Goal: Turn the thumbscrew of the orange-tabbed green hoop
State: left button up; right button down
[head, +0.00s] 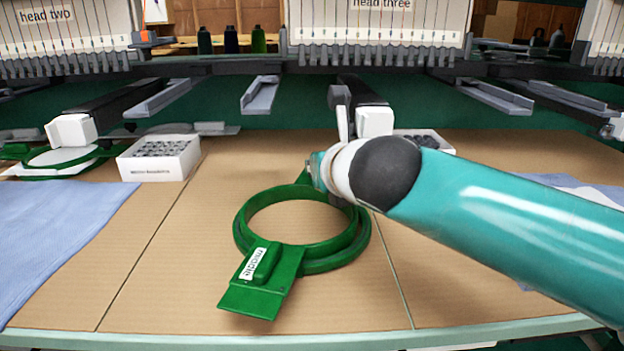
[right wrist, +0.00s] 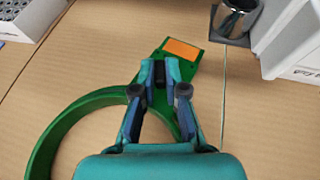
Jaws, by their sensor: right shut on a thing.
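The green hoop (head: 240,228) lies on the brown table in front of the head three machine. A green tab with a white label (head: 254,263) sticks out at its near left side. In the right wrist view the hoop (right wrist: 45,140) curves at the left, and its far tab carries an orange patch (right wrist: 183,52). My right gripper (right wrist: 160,72) is over the base of that orange tab, shut on a small dark piece, likely the thumbscrew, mostly hidden between the fingertips. In the head view my right arm hides the orange tab. My left gripper is not in view.
A white box of dark bobbins (head: 160,160) stands left of the hoop, and another box (head: 425,140) is behind my right arm. A metal cylinder (right wrist: 235,16) stands close to the orange tab. Blue cloth (head: 55,235) covers the left side. Table in front is clear.

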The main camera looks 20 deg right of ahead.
jog(key=shift+a+f+m+h, duration=0.3)
jog(key=shift+m+h, duration=0.1)
jog(key=shift+h, duration=0.2)
jog(key=shift+w+r+m+h, duration=0.1)
jog(key=shift+r+m+h, duration=0.05)
jog(key=shift+m+h, duration=0.3)
jog(key=m+h, duration=0.1)
jog(key=m+g+h+p, duration=0.1)
jog(key=h, duration=0.1)
jog(key=shift+a+r+m, duration=0.15)
jog(key=shift+m, duration=0.2)
jog(key=shift+m+g+h+p, duration=0.3)
jog(key=shift+m+h+p, duration=0.05)
jog(key=shift+m+p, duration=0.05)
jog(key=c, duration=1.2)
grip_release()
